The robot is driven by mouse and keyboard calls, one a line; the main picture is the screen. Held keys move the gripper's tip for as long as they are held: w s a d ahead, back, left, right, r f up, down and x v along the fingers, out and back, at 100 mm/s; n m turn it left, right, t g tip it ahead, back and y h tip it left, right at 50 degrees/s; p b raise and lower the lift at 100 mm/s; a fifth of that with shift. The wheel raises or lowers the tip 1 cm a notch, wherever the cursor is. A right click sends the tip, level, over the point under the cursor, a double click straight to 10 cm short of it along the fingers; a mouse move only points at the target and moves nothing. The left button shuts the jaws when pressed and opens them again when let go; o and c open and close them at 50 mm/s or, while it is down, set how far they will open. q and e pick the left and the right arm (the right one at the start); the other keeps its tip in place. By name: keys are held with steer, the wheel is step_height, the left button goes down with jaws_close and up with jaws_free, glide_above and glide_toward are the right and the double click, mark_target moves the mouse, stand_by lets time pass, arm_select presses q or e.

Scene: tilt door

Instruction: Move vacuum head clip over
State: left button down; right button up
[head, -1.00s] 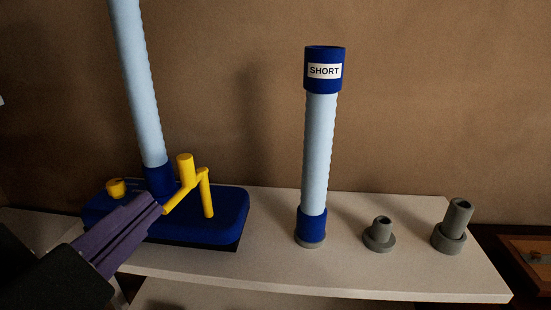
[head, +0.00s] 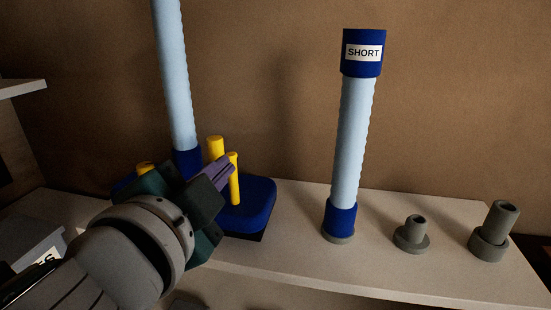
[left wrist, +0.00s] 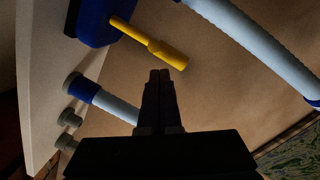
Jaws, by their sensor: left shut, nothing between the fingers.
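The blue vacuum head (head: 248,205) sits on the shelf at left centre, with a light blue hose (head: 173,80) rising from it. A yellow clip (head: 234,180) stands up from the head, and a yellow post (head: 215,147) rises just behind it. The yellow clip also shows in the left wrist view (left wrist: 150,42), with the blue head at the top left. My left gripper (head: 222,168) is in front of the head, its purple fingers shut and empty beside the clip. I cannot tell whether they touch it. Part of the head is hidden behind my gripper. My right gripper is not in view.
A short hose labelled SHORT (head: 350,140) stands upright to the right. Two grey fittings (head: 412,236) (head: 492,232) stand further right on the pale shelf (head: 300,250). A brown wall (head: 450,100) is behind. Another shelf (head: 20,88) juts in at upper left.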

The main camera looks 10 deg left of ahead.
arm_select(q)
steer(key=shift+w+a+f, duration=0.1)
steer(key=shift+a+f, duration=0.4)
steer(key=shift+a, duration=0.1)
steer(key=shift+a+m+h, duration=0.25)
steer(key=shift+m+h, duration=0.15)
steer(key=shift+h, duration=0.2)
